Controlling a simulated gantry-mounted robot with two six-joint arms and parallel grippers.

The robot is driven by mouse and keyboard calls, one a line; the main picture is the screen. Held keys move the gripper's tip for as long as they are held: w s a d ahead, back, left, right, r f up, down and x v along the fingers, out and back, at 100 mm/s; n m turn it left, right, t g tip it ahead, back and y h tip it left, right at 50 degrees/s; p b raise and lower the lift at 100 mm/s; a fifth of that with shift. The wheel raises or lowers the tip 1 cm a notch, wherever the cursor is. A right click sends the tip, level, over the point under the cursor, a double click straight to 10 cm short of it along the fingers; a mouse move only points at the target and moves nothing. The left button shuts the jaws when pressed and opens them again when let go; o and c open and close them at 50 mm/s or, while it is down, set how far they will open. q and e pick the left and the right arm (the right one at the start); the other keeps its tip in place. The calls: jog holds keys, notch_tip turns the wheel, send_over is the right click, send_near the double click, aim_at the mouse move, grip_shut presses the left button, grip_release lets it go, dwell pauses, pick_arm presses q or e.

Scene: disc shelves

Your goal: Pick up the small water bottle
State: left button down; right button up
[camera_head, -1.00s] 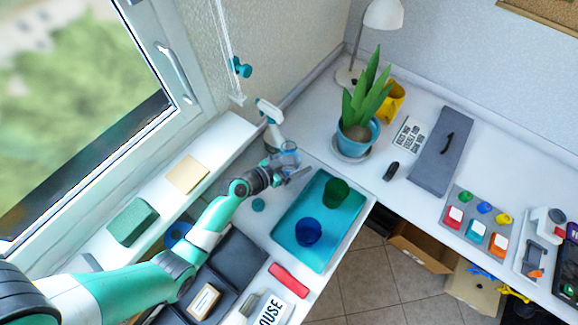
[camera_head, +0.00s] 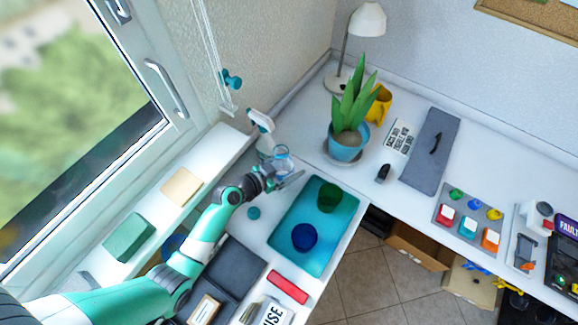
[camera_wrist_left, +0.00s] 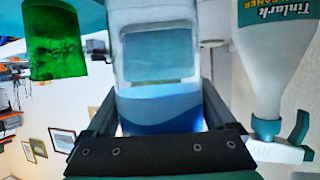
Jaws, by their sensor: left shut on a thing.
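The small water bottle (camera_head: 282,156) is clear with a blue band and stands near the back of the desk, left of the potted plant. My left gripper (camera_head: 277,177) is at it, with the jaws shut around the bottle. In the left wrist view the bottle (camera_wrist_left: 158,62) fills the middle, between the two dark fingers (camera_wrist_left: 160,125). The picture does not make clear whether the bottle is off the desk. My right gripper is not in view.
A spray bottle (camera_head: 262,134) stands close beside the bottle; it also shows in the left wrist view (camera_wrist_left: 268,65). A teal tray (camera_head: 334,232) with a green cup (camera_head: 328,196) and a blue cup (camera_head: 304,236) lies right of my arm. The potted plant (camera_head: 349,138) stands behind.

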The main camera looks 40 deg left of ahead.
aim_at(288, 173)
pick_arm(q)
jog(key=s+d+r+p, duration=0.1)
jog(key=r, duration=0.1)
jog(key=s+d+r+p, duration=0.1)
jog(key=r+p, duration=0.1)
jog(key=s+d+r+p, duration=0.1)
jog(key=r, duration=0.2)
jog(key=shift+s+r, duration=0.1)
jog(key=shift+s, duration=0.2)
jog(key=s+d+r+p, duration=0.3)
jog(key=s+d+p, duration=0.1)
jog(key=s+d, duration=0.2)
jog(key=shift+s+r, duration=0.4)
jog(key=shift+s, duration=0.1)
